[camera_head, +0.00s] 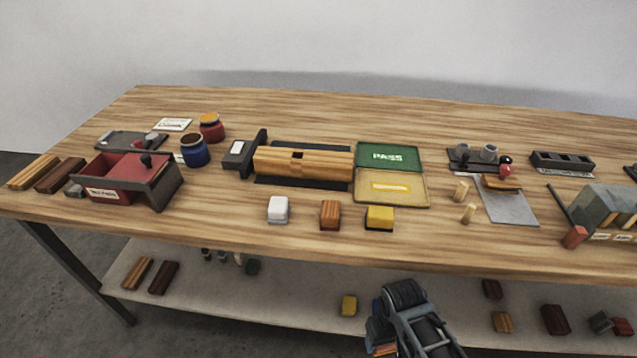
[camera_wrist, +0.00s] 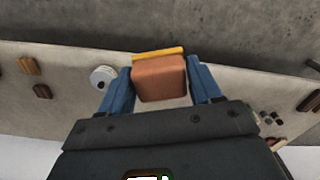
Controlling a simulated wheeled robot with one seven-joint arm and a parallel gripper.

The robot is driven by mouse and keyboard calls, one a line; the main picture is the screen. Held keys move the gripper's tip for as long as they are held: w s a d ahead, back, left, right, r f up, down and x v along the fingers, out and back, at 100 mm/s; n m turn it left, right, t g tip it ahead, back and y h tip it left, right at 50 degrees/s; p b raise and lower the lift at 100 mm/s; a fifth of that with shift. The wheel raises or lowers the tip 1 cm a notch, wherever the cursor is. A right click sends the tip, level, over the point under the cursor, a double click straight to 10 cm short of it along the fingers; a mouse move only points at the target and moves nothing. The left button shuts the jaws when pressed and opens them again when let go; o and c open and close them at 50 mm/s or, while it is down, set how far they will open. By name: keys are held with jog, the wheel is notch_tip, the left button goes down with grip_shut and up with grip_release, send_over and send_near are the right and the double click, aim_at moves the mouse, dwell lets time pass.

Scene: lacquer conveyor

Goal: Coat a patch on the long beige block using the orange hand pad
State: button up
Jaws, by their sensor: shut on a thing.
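The long beige block (camera_head: 310,163) lies on a dark fixture in the middle of the table, with a small dark square on its upper edge. My gripper (camera_head: 378,338) is low in front of the table's front edge, well apart from the block. In the wrist view, my gripper (camera_wrist: 160,76) is shut on the orange hand pad (camera_wrist: 160,84), with a blue finger on each side. The pad has a brownish-orange body and a yellow-orange strip along its far edge. In the head view only a sliver of the orange pad (camera_head: 383,350) shows beneath my gripper.
White (camera_head: 278,211), brown (camera_head: 330,216) and yellow (camera_head: 379,218) blocks stand in front of the fixture. Green PASS (camera_head: 388,157) and yellow (camera_head: 390,188) trays lie to its right. A red tray (camera_head: 115,175) and two jars stand left. A lower shelf (camera_head: 300,305) holds several blocks.

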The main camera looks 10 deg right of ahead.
jog(key=shift+w+d+r, duration=0.1)
jog(key=shift+w+r, duration=0.05)
jog(key=shift+w, duration=0.2)
jog(key=shift+w+r, duration=0.3)
jog(key=shift+w, duration=0.25)
